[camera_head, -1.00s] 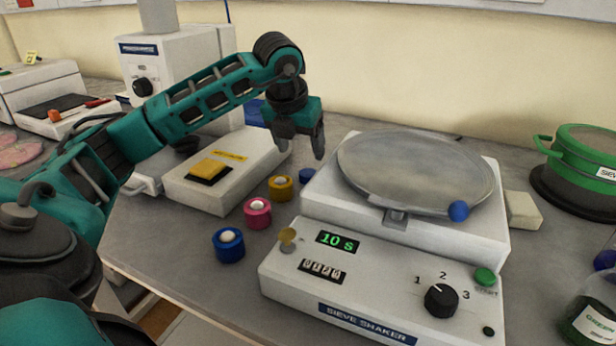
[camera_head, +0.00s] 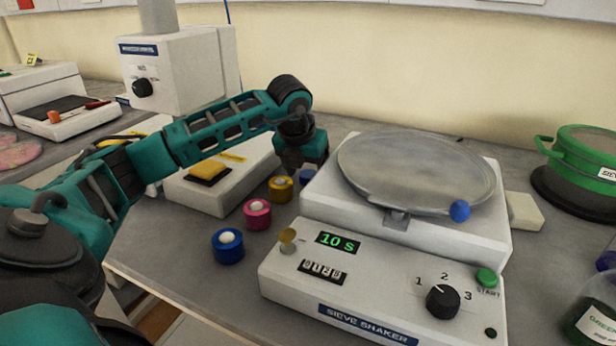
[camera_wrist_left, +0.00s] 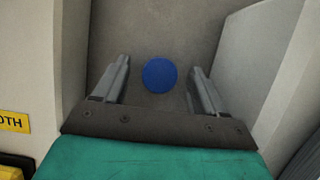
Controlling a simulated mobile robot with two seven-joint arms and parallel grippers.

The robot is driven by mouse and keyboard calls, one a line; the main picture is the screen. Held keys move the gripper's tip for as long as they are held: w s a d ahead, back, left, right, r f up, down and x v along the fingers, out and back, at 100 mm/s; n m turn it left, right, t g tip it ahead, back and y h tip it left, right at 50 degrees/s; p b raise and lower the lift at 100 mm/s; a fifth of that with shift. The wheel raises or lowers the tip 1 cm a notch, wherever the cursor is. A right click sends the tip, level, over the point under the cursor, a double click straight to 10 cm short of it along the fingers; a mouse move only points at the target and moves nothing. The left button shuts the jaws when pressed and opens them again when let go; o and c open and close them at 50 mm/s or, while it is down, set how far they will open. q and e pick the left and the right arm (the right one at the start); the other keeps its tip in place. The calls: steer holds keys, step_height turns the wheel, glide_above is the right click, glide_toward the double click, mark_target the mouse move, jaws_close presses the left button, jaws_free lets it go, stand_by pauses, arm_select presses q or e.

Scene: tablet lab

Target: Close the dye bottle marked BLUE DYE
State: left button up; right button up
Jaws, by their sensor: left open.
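A blue bottle (camera_head: 228,246) with a white top stands at the front left of the sieve shaker; no label is readable on it. A small round blue cap-like piece (camera_head: 308,175) lies on the bench by the shaker's back left corner, partly hidden by my gripper. My left gripper (camera_head: 300,168) is above and close to it. In the left wrist view my left gripper (camera_wrist_left: 160,68) is open, and the blue round piece (camera_wrist_left: 160,76) shows between its two fingers, not gripped. My right gripper is not in view.
Pink (camera_head: 257,214) and yellow (camera_head: 281,188) bottles stand in a row behind the blue one. The sieve shaker (camera_head: 380,290) lies close on the right, with a white instrument (camera_head: 190,194) on the left. A green-labelled bottle (camera_head: 590,315) stands far right.

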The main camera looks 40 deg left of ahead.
mark_target(307, 175)
arm_select(q)
steer(key=shift+c, duration=0.3)
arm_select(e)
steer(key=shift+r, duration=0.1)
arm_select(q)
steer(key=c, duration=1.1)
steer(key=shift+r+p, duration=1.65)
steer(key=shift+r, duration=8.4)
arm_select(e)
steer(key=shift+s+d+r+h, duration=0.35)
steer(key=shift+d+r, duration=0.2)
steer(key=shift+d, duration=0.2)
